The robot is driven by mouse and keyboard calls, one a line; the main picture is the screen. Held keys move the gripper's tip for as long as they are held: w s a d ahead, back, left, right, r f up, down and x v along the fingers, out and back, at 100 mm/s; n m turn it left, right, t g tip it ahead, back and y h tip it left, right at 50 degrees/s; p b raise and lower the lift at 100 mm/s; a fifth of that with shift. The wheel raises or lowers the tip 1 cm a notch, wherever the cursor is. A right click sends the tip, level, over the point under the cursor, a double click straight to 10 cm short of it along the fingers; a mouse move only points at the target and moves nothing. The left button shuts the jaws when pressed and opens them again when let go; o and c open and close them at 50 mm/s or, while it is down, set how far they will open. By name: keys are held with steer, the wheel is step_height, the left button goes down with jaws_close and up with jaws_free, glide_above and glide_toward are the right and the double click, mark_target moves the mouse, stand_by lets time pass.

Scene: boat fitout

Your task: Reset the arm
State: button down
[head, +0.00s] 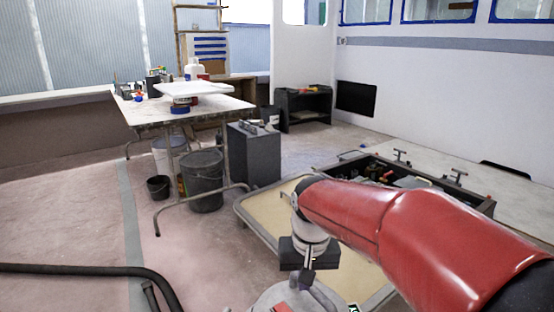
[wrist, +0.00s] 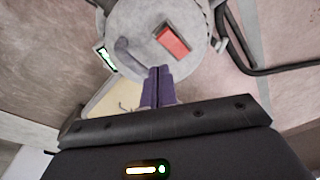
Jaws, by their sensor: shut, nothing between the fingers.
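My red arm (head: 400,230) reaches in from the right in the head view. My gripper (head: 306,282) hangs below its end, pointing down above a round grey surface. In the wrist view the two purple fingers of my gripper (wrist: 158,72) are pressed together with nothing between them. Past the fingertips is a round grey top (wrist: 150,30) with a red rectangular patch (wrist: 172,41); I cannot tell whether the fingers touch it.
A tan-bedded cart (head: 262,222) stands behind my gripper, with a dark open bin (head: 480,203) on the right. A cluttered work table (head: 140,112) with buckets beneath is at back left. A black hose (head: 80,268) lies front left. Floor between is clear.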

steer(key=s+d+r+t, duration=0.1)
steer(key=s+d, duration=0.3)
steer(key=s, duration=0.4)
steer(key=s+d+r+t, duration=0.1)
steer(key=s+d+t, duration=0.2)
steer(key=s+d, duration=0.2)
steer(key=s, duration=0.3)
steer(key=shift+s+d+m, duration=0.2)
steer(key=shift+d+m, duration=0.05)
steer(key=shift+m, duration=0.05)
